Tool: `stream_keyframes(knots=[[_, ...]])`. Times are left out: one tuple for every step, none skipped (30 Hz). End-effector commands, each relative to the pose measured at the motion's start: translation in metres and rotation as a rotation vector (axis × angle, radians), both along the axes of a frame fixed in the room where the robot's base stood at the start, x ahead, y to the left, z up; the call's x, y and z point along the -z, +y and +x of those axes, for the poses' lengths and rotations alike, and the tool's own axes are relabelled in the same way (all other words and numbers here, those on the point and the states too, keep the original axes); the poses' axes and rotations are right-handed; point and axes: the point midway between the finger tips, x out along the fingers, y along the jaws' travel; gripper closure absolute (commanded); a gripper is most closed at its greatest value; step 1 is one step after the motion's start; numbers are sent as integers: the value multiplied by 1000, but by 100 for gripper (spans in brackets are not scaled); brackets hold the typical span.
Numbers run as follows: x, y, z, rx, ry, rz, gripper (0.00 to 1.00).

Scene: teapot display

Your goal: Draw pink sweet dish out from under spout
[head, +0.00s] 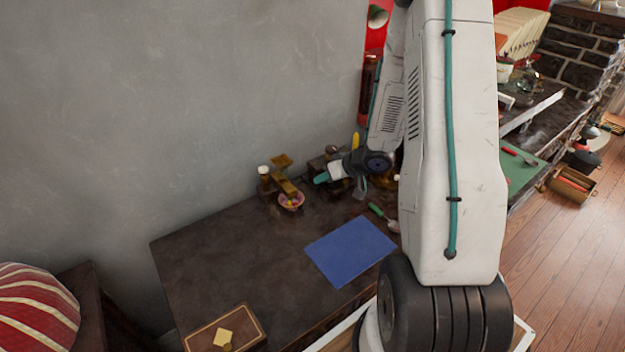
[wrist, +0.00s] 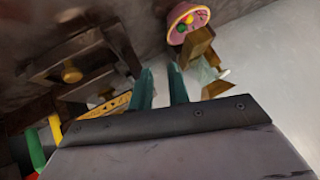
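The pink sweet dish (head: 291,203), holding small colored sweets, stands on the dark table near the wall. It sits at the lower end of a slanting brass-colored spout (head: 285,185). In the wrist view the dish (wrist: 183,14) is at the top, with the spout (wrist: 199,46) partly in front of it. My gripper (head: 322,178) is to the right of the dish and apart from it. In the wrist view its two teal fingers (wrist: 161,84) stand apart with nothing between them.
Dark wooden drawers with a round knob (wrist: 71,72) are close on the left in the wrist view. A blue mat (head: 350,250) lies to the right of the dish, and a green-handled spoon (head: 381,214) lies beyond it. A tray (head: 190,341) is at the front. The table's left middle is clear.

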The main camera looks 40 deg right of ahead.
Motion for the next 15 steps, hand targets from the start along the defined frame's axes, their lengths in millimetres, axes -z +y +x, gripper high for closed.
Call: stream_keyframes(knots=[[9, 4, -4, -12, 1, 44, 82], [13, 7, -5, -20, -1, 66, 82], [15, 10, -7, -30, -4, 88, 82], [17, 12, -7, -35, -4, 101, 82], [18, 14, -8, -39, -5, 112, 82], [19, 17, -8, -43, -6, 122, 82], [20, 18, -8, -46, -6, 125, 82], [20, 19, -8, -49, -6, 126, 82], [20, 21, -8, -51, -6, 127, 82], [19, 22, -7, -52, -7, 126, 82], [19, 22, -7, -52, -6, 126, 82], [19, 23, -7, -53, -6, 126, 82], [19, 23, -7, -54, -6, 126, 82], [19, 24, -7, -54, -6, 126, 82], [19, 24, -7, -54, -6, 126, 82]])
